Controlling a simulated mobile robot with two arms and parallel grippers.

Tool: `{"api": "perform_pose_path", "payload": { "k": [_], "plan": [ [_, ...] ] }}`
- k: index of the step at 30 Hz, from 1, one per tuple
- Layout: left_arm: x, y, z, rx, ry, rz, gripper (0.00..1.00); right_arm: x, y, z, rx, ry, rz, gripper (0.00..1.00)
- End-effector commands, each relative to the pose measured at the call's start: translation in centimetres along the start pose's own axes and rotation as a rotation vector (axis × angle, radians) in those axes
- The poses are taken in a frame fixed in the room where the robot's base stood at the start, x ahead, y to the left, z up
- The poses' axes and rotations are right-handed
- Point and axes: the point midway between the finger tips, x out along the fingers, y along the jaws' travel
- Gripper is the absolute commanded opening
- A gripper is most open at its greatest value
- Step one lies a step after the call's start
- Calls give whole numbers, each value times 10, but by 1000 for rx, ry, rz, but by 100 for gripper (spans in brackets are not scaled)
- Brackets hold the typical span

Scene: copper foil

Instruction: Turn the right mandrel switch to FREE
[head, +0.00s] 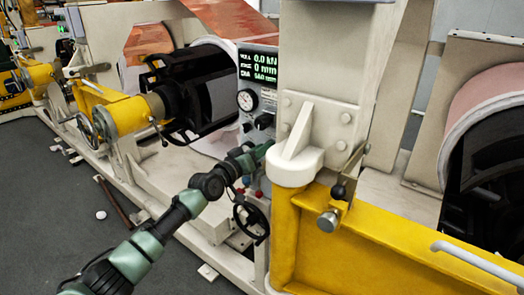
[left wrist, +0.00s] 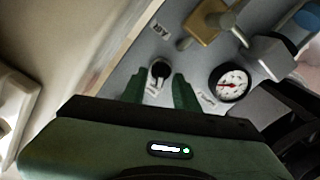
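A small round switch with a black knob (left wrist: 160,70) sits on the grey control panel (left wrist: 125,70) in the left wrist view. Small white labels lie around it, too blurred to read, so I cannot tell which mandrel it serves or where it points. My left gripper (left wrist: 159,80) is open, its two green fingers on either side of the switch with gaps showing. Whether the fingertips reach around the knob is unclear. In the head view my left gripper (head: 264,151) is at the panel below the display (head: 259,66), and hides the switch. My right gripper is not in view.
A pressure gauge (left wrist: 230,82) and a brass-coloured valve (left wrist: 205,20) are close to the fingers. In the head view, a black handwheel (head: 250,222) is below my gripper, and a cream bracket (head: 297,165) and yellow beam (head: 375,240) stand to the right.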

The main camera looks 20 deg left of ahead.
Motion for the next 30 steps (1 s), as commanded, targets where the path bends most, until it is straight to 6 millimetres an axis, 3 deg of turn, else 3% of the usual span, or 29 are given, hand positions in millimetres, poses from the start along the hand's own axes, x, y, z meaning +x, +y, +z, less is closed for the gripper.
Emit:
{"api": "perform_pose_path", "payload": {
  "k": [6, 9, 22, 30],
  "plan": [
    [0, 0, 0, 0, 0, 0, 27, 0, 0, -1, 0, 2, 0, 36],
    [0, 0, 0, 0, 0, 0, 0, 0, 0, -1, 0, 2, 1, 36],
    [0, -1, 1, 40, 0, -1, 0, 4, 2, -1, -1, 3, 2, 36],
    [0, -1, 2, 205, 1, -1, 0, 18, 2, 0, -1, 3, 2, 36]
  ]
}}
